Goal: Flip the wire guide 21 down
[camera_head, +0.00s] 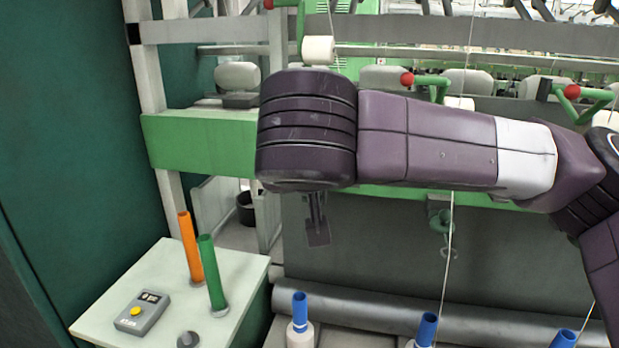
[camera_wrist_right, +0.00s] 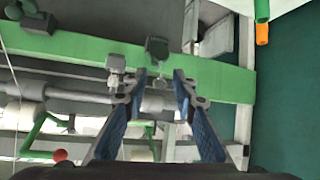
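No number 21 is readable, so I cannot tell for certain which wire guide it is. In the right wrist view a dark grey-green guide block (camera_wrist_right: 157,50) sits on the green beam (camera_wrist_right: 215,76), just beyond the fingertips. Another green guide (camera_head: 442,220) hangs below the beam in the head view. My right gripper (camera_wrist_right: 160,86) is open and empty, its blue-padded fingers apart and pointing at the beam. In the head view my right wrist hides most of that gripper and the beam behind it; a thin dark part hangs below. My left gripper is in neither view.
Green levers with red balls (camera_head: 407,79) and white spools line the machine. Blue-topped bobbins (camera_head: 300,312) stand below, with thin threads (camera_head: 447,260) rising. A pale table (camera_head: 245,270) at left holds an orange tube, a green tube and a grey device.

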